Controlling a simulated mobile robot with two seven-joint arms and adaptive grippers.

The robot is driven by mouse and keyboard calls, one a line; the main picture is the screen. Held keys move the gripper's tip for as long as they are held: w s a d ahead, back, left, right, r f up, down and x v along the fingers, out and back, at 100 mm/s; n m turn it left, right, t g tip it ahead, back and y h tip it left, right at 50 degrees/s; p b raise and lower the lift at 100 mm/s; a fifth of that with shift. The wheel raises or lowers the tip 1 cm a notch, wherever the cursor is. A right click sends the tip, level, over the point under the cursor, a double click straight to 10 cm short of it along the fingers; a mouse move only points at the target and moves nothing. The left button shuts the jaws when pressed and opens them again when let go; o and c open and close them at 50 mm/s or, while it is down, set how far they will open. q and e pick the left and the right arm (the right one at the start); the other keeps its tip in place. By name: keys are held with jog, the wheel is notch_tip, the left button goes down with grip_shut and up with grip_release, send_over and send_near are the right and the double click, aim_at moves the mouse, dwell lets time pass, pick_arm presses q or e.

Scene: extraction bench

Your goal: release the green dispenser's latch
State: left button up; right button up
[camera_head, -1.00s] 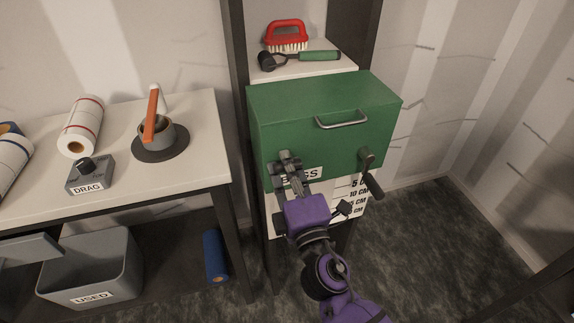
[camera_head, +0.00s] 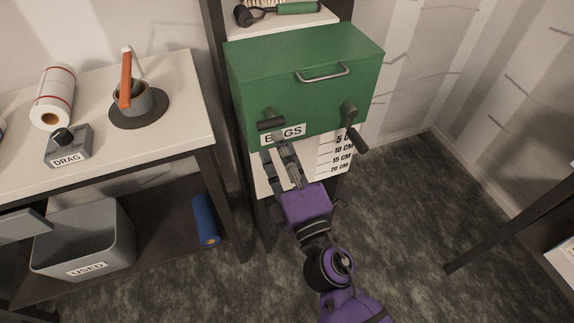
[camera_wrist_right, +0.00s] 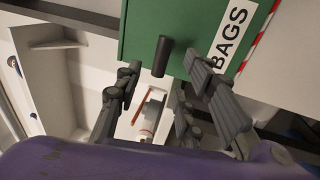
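The green dispenser (camera_head: 300,75) is a box with a grey handle on top and a "BAGS" label on its front. A short dark cylinder (camera_head: 271,120), which looks like the latch, sticks out at the front's lower left. It also shows in the right wrist view (camera_wrist_right: 162,55). A dark crank-like lever (camera_head: 352,125) is at the front's right. My right gripper (camera_head: 277,152) is open and empty just below the dark cylinder. In the right wrist view its fingers (camera_wrist_right: 165,78) are spread, with the cylinder between and beyond them. My left gripper is out of view.
A white table at left holds a paper roll (camera_head: 54,97), a pot (camera_head: 138,103) on a dark disc and a "DRAG" box (camera_head: 68,147). A grey "USED" bin (camera_head: 118,240) and a blue roll (camera_head: 205,220) are below.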

jog(key=v, duration=0.4)
jog(key=shift+s, duration=0.3)
jog(key=s+d+f+m+g+h+p, duration=0.55)
jog(key=d+f+m, duration=0.55)
jog(key=f+m, duration=0.4)
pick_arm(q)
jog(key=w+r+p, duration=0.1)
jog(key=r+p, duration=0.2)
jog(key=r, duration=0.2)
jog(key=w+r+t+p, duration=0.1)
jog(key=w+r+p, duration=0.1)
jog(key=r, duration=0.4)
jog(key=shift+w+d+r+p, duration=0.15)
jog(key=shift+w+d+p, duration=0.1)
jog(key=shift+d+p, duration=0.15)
pick_arm(e)
jog(key=s+d+f+m+g, duration=0.2)
jog(key=s+d+m, duration=0.1)
jog(key=s, duration=0.7)
jog(key=s+d+f+m+g, duration=0.3)
jog(key=s, duration=0.8)
jog(key=shift+s+d+f, duration=0.15)
jog(key=shift+s+d, duration=0.15)
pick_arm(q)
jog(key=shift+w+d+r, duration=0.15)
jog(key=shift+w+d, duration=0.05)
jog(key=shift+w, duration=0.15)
